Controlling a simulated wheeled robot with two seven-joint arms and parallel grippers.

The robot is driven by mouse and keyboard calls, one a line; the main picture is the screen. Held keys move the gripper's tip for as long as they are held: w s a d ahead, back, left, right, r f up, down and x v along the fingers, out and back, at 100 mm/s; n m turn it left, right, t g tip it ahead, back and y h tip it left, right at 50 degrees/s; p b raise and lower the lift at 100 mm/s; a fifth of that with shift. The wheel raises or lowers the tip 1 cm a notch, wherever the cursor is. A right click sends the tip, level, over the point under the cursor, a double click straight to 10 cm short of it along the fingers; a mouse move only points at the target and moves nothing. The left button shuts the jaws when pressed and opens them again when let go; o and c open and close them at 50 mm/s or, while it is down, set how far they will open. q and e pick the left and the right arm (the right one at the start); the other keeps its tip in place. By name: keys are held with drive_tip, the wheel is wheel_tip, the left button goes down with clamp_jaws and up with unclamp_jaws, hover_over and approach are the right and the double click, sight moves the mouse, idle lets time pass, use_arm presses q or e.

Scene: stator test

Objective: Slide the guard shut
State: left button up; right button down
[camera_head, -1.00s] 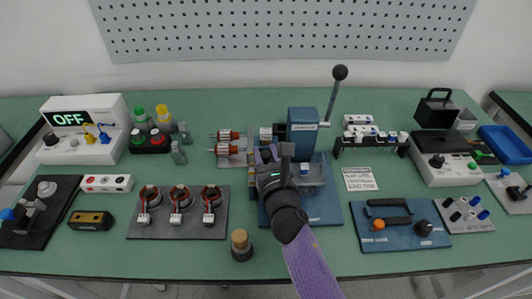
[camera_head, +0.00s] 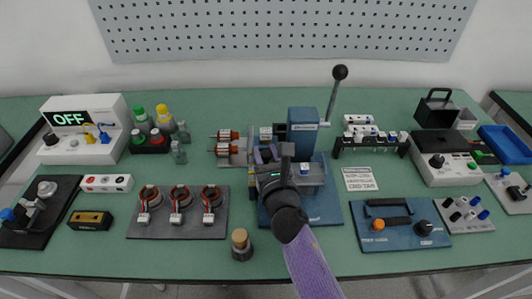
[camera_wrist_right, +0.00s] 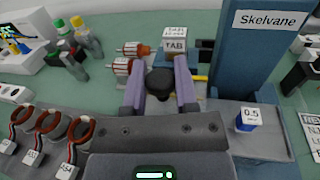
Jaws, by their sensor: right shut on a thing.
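The blue press (camera_head: 303,130), labelled Skelvane in the wrist view (camera_wrist_right: 262,50), stands at the middle of the bench on a blue base plate (camera_head: 325,207). My right gripper (camera_head: 266,153) reaches in from the front, at the left side of the press. In the wrist view its two purple fingers (camera_wrist_right: 160,72) are shut on a round black knob (camera_wrist_right: 160,84), which I take to be the guard's knob. The guard's panel is not clear in either view; my gripper and arm cover much of that area. My left gripper is not in view.
A white block marked TAB (camera_wrist_right: 175,42) stands just beyond the fingers. Copper-wound rotors (camera_head: 228,135) lie on a grey plate to the left. The press lever (camera_head: 335,95) rises at the back right. A small block marked 0.5 (camera_wrist_right: 246,119) sits on the press base.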

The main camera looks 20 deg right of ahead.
drive_tip(key=d, duration=0.2)
drive_tip(key=s+d+p, duration=0.1)
drive_tip(key=d, duration=0.2)
drive_tip(key=s+d, duration=0.1)
drive_tip(key=d, duration=0.1)
drive_tip(key=shift+s+d, duration=0.15)
drive_tip(key=shift+d, duration=0.5)
drive_tip(key=c, duration=0.8)
unclamp_jaws()
drive_tip(key=o, duration=0.4)
drive_tip(key=shift+s+d, duration=0.1)
drive_tip(key=shift+d, duration=0.1)
